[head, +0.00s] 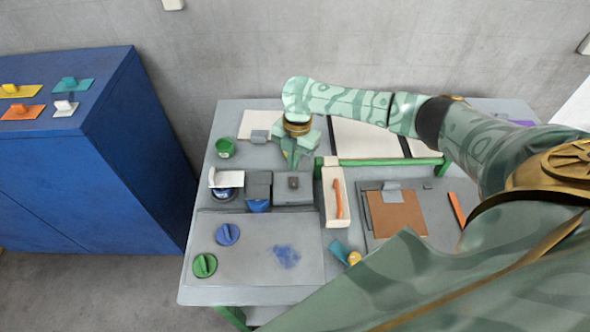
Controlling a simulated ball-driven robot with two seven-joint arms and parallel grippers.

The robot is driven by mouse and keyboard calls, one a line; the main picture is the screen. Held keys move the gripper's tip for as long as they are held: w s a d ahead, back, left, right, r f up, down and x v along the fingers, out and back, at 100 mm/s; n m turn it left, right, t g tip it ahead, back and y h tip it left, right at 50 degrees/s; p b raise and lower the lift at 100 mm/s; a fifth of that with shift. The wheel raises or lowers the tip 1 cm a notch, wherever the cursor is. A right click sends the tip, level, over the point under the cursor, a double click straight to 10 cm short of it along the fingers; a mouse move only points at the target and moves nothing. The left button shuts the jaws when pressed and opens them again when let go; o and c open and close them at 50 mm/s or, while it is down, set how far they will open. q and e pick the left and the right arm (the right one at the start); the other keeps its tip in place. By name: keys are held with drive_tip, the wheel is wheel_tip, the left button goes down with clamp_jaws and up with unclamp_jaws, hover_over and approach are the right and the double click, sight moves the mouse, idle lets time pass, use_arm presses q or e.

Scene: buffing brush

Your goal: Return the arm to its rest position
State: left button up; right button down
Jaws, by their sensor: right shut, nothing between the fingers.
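My right arm comes in from the right, patterned in pale green, and reaches over the back of the grey table (205,277). My right gripper (291,160) points down above the table, behind the grey blocks. It is shut and holds nothing. Its fingertips are small in this view, and I cannot tell how far they are above the table. My left gripper is not in view.
A cream tray (327,212) holds an orange stick (338,198). A green cup (225,147), blue disc (228,234) and green disc (204,265) are on the left. A brown board (397,213) lies right.

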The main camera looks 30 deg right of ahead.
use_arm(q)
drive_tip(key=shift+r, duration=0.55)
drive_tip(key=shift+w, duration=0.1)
